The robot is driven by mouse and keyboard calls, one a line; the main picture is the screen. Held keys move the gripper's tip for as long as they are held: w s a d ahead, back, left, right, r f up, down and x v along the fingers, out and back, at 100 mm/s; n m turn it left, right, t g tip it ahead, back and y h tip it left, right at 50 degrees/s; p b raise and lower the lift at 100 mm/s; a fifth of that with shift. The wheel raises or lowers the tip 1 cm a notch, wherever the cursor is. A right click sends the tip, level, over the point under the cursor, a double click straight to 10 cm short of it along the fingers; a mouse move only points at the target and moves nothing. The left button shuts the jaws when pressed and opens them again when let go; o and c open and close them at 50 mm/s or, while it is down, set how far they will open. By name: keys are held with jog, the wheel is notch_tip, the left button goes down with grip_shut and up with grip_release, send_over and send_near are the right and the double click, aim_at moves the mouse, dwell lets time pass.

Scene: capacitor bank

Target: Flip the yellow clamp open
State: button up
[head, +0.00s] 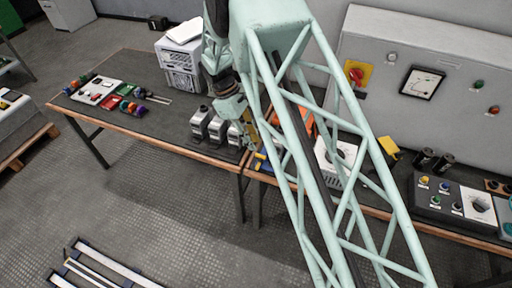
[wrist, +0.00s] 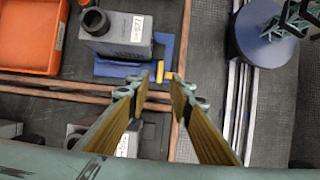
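In the wrist view a small yellow piece, apparently the yellow clamp (wrist: 168,76), shows at the lower right edge of a blue base (wrist: 170,50). A grey labelled capacitor unit (wrist: 115,32) sits on that base. My gripper (wrist: 161,82) is open and empty. Its fingertips lie either side of the yellow piece in the picture; whether they touch it I cannot tell. In the head view the blue and yellow parts show small at the table edge (head: 260,160), mostly hidden behind my arm.
An orange bin (wrist: 30,35) stands left of the unit. Grey capacitor units (head: 200,122) stand on the left table (head: 165,118). A control cabinet (head: 455,45) with a gauge stands at the right. A round blue-grey surface (wrist: 262,35) shows at the wrist view's upper right.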

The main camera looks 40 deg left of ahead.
jog(key=shift+v, duration=2.55)
